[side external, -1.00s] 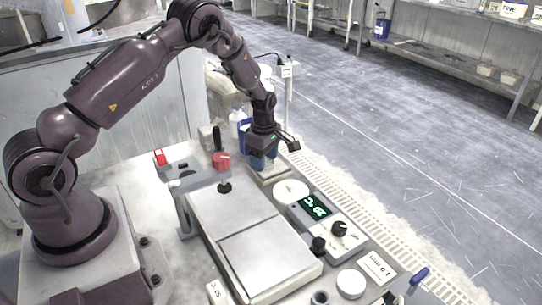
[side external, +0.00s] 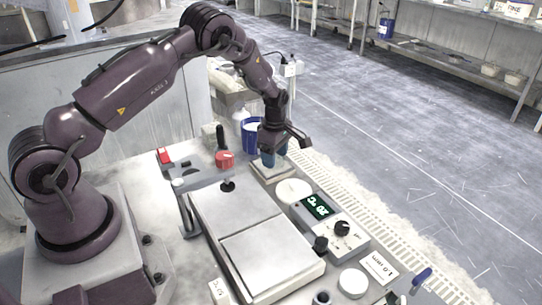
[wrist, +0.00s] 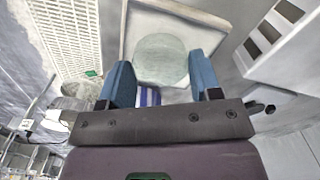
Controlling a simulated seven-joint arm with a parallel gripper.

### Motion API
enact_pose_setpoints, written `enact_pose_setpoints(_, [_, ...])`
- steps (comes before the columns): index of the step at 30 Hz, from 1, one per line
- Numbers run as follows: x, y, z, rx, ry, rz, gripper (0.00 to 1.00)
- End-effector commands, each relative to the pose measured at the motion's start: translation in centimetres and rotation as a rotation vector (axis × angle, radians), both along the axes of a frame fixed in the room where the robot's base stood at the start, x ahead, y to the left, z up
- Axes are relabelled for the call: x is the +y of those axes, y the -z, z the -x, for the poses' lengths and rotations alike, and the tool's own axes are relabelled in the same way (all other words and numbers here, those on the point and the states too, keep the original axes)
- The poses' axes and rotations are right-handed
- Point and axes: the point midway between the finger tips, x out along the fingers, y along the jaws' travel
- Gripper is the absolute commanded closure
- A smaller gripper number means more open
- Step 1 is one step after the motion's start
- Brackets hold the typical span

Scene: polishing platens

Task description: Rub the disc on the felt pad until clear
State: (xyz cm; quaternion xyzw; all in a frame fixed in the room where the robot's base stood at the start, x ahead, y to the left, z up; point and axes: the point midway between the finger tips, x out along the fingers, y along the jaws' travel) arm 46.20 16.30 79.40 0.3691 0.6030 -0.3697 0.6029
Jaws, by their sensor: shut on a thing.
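My gripper (side external: 269,160) is at the far end of the bench, pointing down over a square, pale-rimmed tray (side external: 286,174). The tray's pale inside looks like the felt pad, mostly hidden by my gripper in the side view. In the wrist view, my gripper's blue fingers (wrist: 161,68) stand on either side of a round, cloudy, pale grey-green disc (wrist: 160,48) and are shut on it. The disc lies over the tray (wrist: 128,22). I cannot tell whether its underside touches the pad.
A blue bucket (side external: 251,137) stands just behind the tray. A round white pot (side external: 293,191) and a control box with a lit display (side external: 318,206) are nearer. Flat grey plates (side external: 262,256) fill the middle bench. A red knob (side external: 225,158) is left of the tray.

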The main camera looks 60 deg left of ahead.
Motion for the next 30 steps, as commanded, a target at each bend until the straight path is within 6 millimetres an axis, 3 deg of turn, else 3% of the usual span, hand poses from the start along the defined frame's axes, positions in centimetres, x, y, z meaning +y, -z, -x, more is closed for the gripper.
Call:
enact_pose_setpoints(3, [0.2, 0.1, -0.9, 0.001, 0.001, 0.000, 0.77])
enact_pose_setpoints(14, [0.8, 0.1, 2.6, 0.004, -0.001, 0.001, 0.77])
enact_pose_setpoints(24, [-0.5, 0.2, -0.7, 0.000, 0.003, -0.001, 0.77])
enact_pose_setpoints(27, [-0.5, -0.1, -0.9, 0.001, 0.001, 0.000, 0.77])
enact_pose_setpoints(30, [-0.5, -2.7, -1.0, -0.004, 0.001, -0.001, 0.77])
